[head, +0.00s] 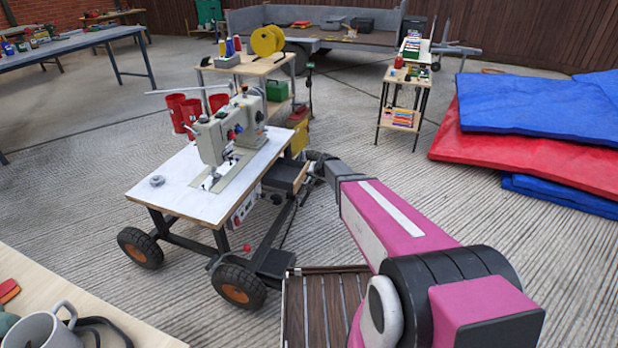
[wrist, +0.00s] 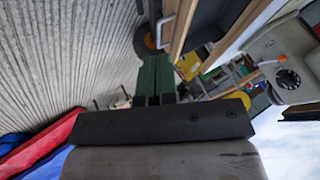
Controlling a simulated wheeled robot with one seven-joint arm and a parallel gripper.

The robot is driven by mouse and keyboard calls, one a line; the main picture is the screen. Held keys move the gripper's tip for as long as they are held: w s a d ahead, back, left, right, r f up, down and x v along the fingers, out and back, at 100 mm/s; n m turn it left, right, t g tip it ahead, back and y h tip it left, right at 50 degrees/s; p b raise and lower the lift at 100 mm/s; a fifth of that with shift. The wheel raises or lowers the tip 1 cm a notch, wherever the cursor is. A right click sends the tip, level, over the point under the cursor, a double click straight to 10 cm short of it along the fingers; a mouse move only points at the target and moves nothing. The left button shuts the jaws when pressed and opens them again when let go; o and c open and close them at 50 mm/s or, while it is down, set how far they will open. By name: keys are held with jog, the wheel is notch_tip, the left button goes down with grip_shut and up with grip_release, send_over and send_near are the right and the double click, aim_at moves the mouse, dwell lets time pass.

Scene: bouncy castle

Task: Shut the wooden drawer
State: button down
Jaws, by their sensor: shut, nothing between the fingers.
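The wooden drawer (head: 286,177) sticks out from under the right side of the sewing-machine table (head: 165,185), so it stands open. In the wrist view its pale wooden edges (wrist: 184,32) run up from the middle, with a metal handle (wrist: 163,32) on the left face. My gripper (head: 312,162) is beside the drawer's outer end in the head view, partly hidden by my arm. In the wrist view the fingers (wrist: 155,68) are together and empty, just below the handle. I cannot tell whether they touch the drawer.
The sewing machine (head: 225,130) stands on the wheeled table, with red cups (head: 185,112) behind. A shelf cart (head: 262,65) is close behind the table. Blue and red mats (head: 535,105) lie at right. A slatted wooden surface (head: 325,310) is in front. Concrete floor between is clear.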

send_near(297, 184)
notch_tip(297, 184, down, 5)
jog(key=w+d, duration=0.2)
jog(key=shift+w+a+r, duration=0.15)
jog(key=shift+w+a, duration=0.05)
jog(key=shift+a, duration=0.65)
jog(key=shift+w+a+r, duration=0.15)
jog(key=shift+w+a, duration=0.05)
jog(key=shift+a, duration=0.65)
jog(key=w+a, duration=0.2)
jog(key=a, duration=0.3)
jog(key=w+a, duration=0.2)
jog(key=a, duration=0.3)
jog(key=w+a, duration=0.2)
jog(key=a, duration=0.4)
jog(key=shift+w, duration=0.25)
